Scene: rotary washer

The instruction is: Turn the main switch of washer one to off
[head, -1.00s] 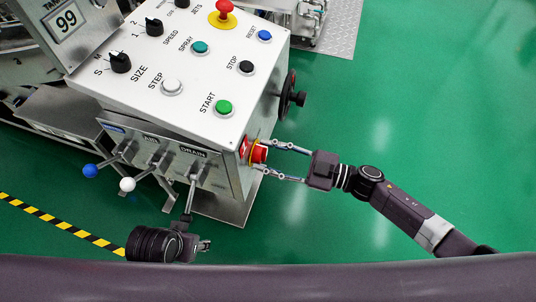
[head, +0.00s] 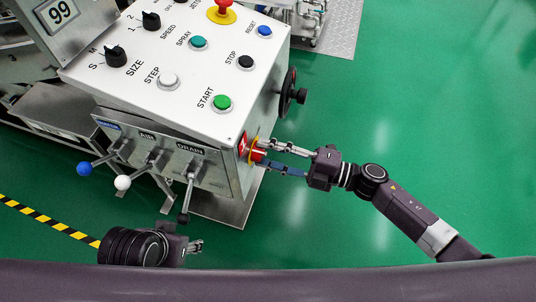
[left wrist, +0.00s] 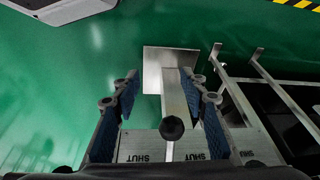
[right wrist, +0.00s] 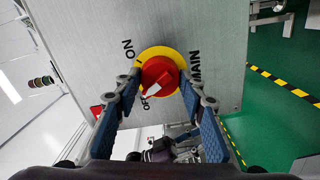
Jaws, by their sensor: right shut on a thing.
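The main switch (right wrist: 158,72) is a red rotary knob on a yellow round plate, on the side of the washer's control box. Its white pointer (right wrist: 152,91) points down-left, at the partly hidden OFF label; ON stands to the upper left. The switch (head: 257,154) also shows in the head view. My right gripper (right wrist: 161,80) is shut on the knob, one finger on each side. My left gripper (head: 196,246) is low in front of the box; in the left wrist view (left wrist: 162,84) its fingers are apart, with a lever's black ball (left wrist: 172,129) showing between them.
The box front has levers with blue (head: 84,169), white (head: 122,182) and black (head: 184,218) balls. A black handwheel (head: 289,94) sticks out beyond the switch. The box top (head: 140,95) carries buttons and knobs. Green floor to the right is free.

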